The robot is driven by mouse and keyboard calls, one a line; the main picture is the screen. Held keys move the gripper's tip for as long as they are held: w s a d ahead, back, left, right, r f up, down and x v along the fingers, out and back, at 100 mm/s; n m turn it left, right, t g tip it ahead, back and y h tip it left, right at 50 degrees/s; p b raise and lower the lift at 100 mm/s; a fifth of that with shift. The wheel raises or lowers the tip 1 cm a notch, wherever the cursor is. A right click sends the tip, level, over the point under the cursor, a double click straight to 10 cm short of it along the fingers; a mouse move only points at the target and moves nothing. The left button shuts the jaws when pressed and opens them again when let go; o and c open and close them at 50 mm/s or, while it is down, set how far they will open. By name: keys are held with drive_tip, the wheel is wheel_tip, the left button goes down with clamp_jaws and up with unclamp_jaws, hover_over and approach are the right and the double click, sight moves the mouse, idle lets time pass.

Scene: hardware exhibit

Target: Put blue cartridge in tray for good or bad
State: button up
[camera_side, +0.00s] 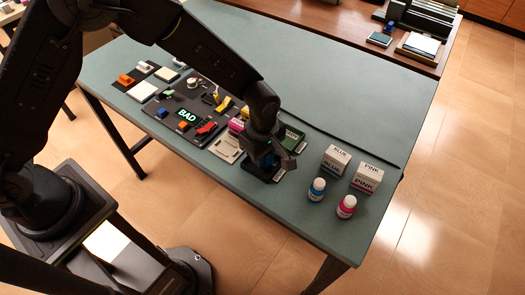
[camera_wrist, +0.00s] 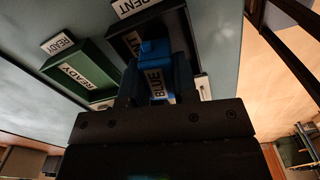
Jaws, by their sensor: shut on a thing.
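The blue cartridge (camera_wrist: 156,86), labelled BLUE, is between the two fingers of my gripper (camera_wrist: 157,75), which is shut on it. In the side view my gripper (camera_side: 266,158) points down at the dark tray (camera_side: 258,174) near the front edge of the table. The wrist view shows the dark tray (camera_wrist: 177,22), with a partly hidden label ending in "PENT", around or just below the cartridge; I cannot tell whether the cartridge touches its floor. The green tray (camera_side: 293,136), labelled READY in the wrist view (camera_wrist: 70,57), stands beside it. A small display (camera_side: 187,115) reads BAD.
Blue (camera_side: 317,189) and pink (camera_side: 346,207) bottles and BLUE (camera_side: 335,160) and PINK (camera_side: 367,177) boxes stand to the right. A dark board (camera_side: 175,97) with several coloured parts lies left.

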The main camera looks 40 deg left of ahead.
drive_tip(key=o, duration=1.3)
drive_tip(key=shift+r, duration=3.7)
drive_tip(key=s+a+r+m+t, duration=0.2)
drive_tip(key=s+a+r+m, duration=0.3)
drive_tip(key=a+r, duration=0.3)
drive_tip(key=s+a+r+m+t, duration=0.2)
drive_tip(key=s+a+r+m, duration=0.4)
drive_tip(key=r, duration=0.5)
drive_tip(key=s+a+m, duration=0.1)
drive_tip(key=s, duration=0.1)
drive_tip(key=s+a+m+t, duration=0.1)
drive_tip(key=s+a+m, duration=0.1)
drive_tip(key=s, duration=0.1)
drive_tip(key=s+a+m, duration=0.1)
drive_tip(key=s, duration=0.1)
drive_tip(key=shift+s+a+r+m+t, duration=0.3)
drive_tip(key=shift+s+a, duration=0.05)
drive_tip(key=shift+a, duration=0.05)
